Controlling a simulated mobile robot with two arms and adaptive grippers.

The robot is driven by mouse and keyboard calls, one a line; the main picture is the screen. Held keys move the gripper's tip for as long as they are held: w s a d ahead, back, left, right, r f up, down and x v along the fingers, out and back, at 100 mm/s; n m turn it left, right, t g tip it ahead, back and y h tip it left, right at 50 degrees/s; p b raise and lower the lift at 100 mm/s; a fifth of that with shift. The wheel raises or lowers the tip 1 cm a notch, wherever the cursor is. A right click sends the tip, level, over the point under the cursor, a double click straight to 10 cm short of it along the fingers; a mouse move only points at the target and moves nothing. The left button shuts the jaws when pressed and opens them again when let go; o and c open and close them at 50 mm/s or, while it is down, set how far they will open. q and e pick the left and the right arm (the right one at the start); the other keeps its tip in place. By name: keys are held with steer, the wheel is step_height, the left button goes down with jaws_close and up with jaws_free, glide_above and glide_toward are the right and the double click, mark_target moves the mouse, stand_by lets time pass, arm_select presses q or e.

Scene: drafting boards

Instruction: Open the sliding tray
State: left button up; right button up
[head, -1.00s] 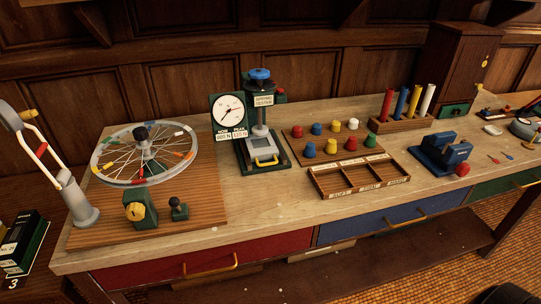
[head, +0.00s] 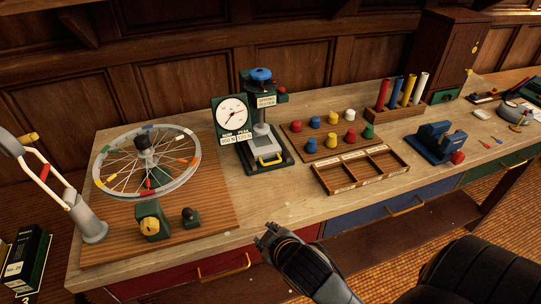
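A grey plate-like tray (head: 267,150) with a yellow handle (head: 271,161) sits at the base of the spring tester (head: 261,115), which has a blue knob on top and a round dial beside it. The tray appears to lie within the tester's dark green base. I take it for the sliding tray, but no label shows this. My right gripper (head: 267,234) is at the bench's front edge, below and in front of the tester, clear of the tray. Its fingertips look apart and empty. My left gripper is not in view.
A spoked wheel (head: 147,163) on a wooden board stands left. Coloured pegs (head: 333,140) and a divided wooden box (head: 358,172) stand right of the tester. Red (head: 183,278) and blue (head: 372,213) drawers are under the bench top. Bare bench lies before the tester.

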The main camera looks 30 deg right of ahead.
steer(key=w+a+r+n+t+y, duration=0.3)
steer(key=w+r+n+t, duration=0.3)
steer(key=r, duration=0.4)
steer(key=w+a+r+n+t+y, duration=0.25)
steer(key=w+r+n+t, duration=0.25)
steer(key=w+r+n, duration=0.35)
steer(key=a+r+n+g+y, duration=0.2)
steer(key=a+r+n+y, duration=0.55)
steer(key=n+y, duration=0.2)
steer(key=n+g+h, duration=1.4)
steer(key=n+g, duration=0.3)
steer(key=n, duration=0.6)
glide_toward(264, 149)
steer(key=s+a+r, duration=0.1)
steer(key=s+r, duration=0.4)
steer(key=s, duration=0.2)
steer(key=f+p, duration=0.1)
steer(key=f, duration=0.3)
steer(key=w+f+p, duration=0.1)
steer(key=f, duration=0.4)
steer(key=w+f+p, duration=0.1)
steer(key=f, duration=0.3)
steer(key=shift+w+f, duration=0.15)
steer(key=shift+f, duration=0.05)
